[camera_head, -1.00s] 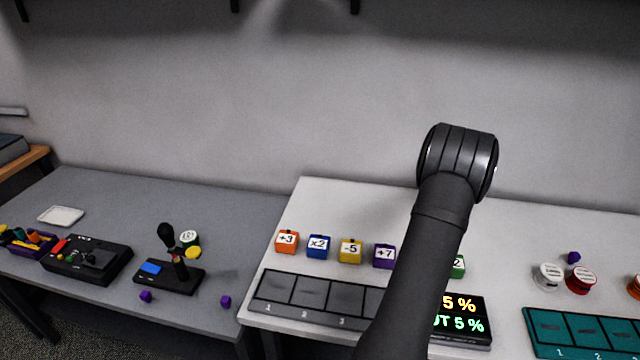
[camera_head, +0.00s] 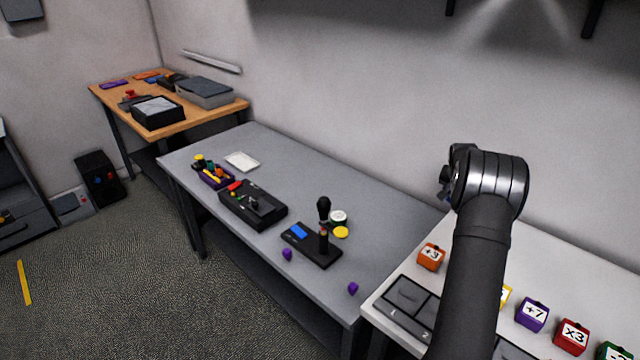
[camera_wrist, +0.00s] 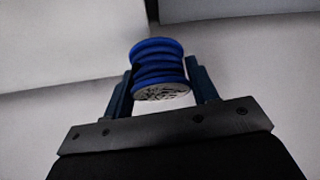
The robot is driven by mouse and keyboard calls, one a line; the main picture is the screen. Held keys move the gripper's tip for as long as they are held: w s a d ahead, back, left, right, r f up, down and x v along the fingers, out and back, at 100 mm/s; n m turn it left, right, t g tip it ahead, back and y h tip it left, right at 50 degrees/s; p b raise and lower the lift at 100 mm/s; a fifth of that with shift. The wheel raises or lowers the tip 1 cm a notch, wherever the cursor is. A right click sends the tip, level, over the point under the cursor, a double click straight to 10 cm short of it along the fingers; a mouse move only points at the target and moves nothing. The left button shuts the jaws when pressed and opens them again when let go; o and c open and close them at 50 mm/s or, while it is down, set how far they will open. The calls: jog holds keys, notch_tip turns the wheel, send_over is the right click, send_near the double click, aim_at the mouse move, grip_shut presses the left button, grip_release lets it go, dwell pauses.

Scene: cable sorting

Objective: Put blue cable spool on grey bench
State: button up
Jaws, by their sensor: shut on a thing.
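A blue cable spool (camera_wrist: 158,68) with a pale patterned end sits between the two fingers of my gripper (camera_wrist: 161,82) in the wrist view. My gripper is shut on it and holds it up in the air, with a pale surface behind. In the head view my arm is raised over the white table at the right, and the gripper is mostly hidden behind my arm; the spool cannot be made out there. The grey bench (camera_head: 290,160) stands in the middle of the head view, to the left of my arm.
The bench's back part is clear. A wooden table (camera_head: 185,122) stands beyond.

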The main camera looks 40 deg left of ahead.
jog(key=s+a+f+n+y, duration=0.1)
jog(key=s+a, duration=0.3)
jog(key=a, duration=0.5)
jog(key=s+a+n, duration=0.1)
jog(key=s+a, duration=0.3)
jog(key=a, duration=0.5)
jog(key=n+y, duration=0.1)
jog(key=n, duration=0.2)
send_over(300, 207)
jog(key=s+d, duration=0.1)
jog(key=d, duration=0.1)
jog(key=shift+g, duration=0.4)
notch_tip(300, 207, down, 8)
jog(key=shift+d+f, duration=0.1)
jog(key=shift+f, duration=0.05)
jog(key=shift+s+a+f, duration=0.3)
jog(key=shift+a+f, duration=0.05)
jog(key=shift+a, duration=0.15)
jog(key=shift+f, duration=1.9)
jog(key=shift+f, duration=0.2)
jog(key=o, duration=0.7)
jog(key=shift+o, duration=0.2)
